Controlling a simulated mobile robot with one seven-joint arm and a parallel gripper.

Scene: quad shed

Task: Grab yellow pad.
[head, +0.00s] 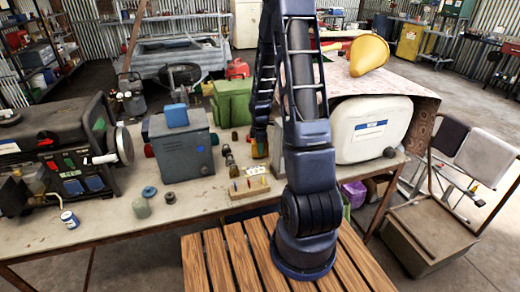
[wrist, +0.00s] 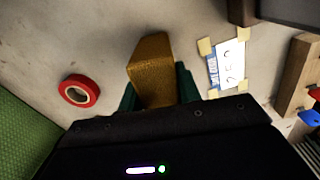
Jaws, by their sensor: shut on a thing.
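The yellow pad (wrist: 150,62) is a mustard-coloured block in the middle of the wrist view, standing out between the two dark green fingers of my gripper (wrist: 157,92). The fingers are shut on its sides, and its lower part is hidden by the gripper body. In the head view the pad (head: 260,151) shows as a small orange-yellow patch under my gripper (head: 260,138), over the workbench (head: 110,222). I cannot tell whether the pad touches the bench top.
A red tape roll (wrist: 79,90) and a taped paper note (wrist: 230,64) lie near the pad. A wooden block with coloured pegs (head: 249,187), a grey box (head: 183,150), a green crate (head: 233,102) and a white jerrycan (head: 372,130) crowd the bench. Its front left is clearer.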

